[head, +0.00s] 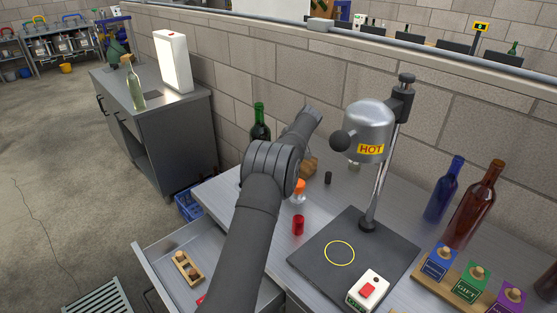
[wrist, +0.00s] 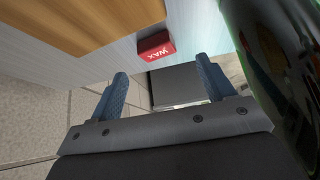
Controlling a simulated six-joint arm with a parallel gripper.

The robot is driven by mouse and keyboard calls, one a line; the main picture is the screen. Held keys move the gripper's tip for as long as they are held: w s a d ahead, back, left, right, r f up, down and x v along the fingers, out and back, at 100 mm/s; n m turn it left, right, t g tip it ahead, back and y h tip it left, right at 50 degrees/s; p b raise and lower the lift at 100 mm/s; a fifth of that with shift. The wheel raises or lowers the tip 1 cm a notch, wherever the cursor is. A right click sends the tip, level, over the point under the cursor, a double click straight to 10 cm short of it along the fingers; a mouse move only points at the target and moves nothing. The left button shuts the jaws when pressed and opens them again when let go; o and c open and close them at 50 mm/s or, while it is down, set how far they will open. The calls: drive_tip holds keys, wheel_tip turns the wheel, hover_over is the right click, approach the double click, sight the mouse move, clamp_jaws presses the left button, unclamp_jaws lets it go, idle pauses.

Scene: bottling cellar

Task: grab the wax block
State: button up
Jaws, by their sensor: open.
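The wax block (wrist: 155,46) is a small red block with white "WAX" lettering, in the upper middle of the wrist view. It lies on the steel worktop near its edge. My gripper (wrist: 161,70) is open and empty, its two blue fingers apart. The block shows beyond the fingertips, roughly between them in the picture, with no contact seen. In the head view I cannot make out the block or my fingertips; my arm covers that part of the worktop.
A green bottle (wrist: 275,70) stands very close on the right of the wrist view; it also shows in the head view (head: 260,122). A brown wooden surface (wrist: 90,20) is at upper left. A HOT-marked heater (head: 370,125), red cylinder (head: 298,225) and open drawer (head: 160,256) are nearby.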

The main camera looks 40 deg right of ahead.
drive_tip(key=x, duration=0.5)
drive_tip(key=shift+d+f, duration=0.1)
drive_tip(key=shift+d, duration=0.05)
drive_tip(key=c, duration=1)
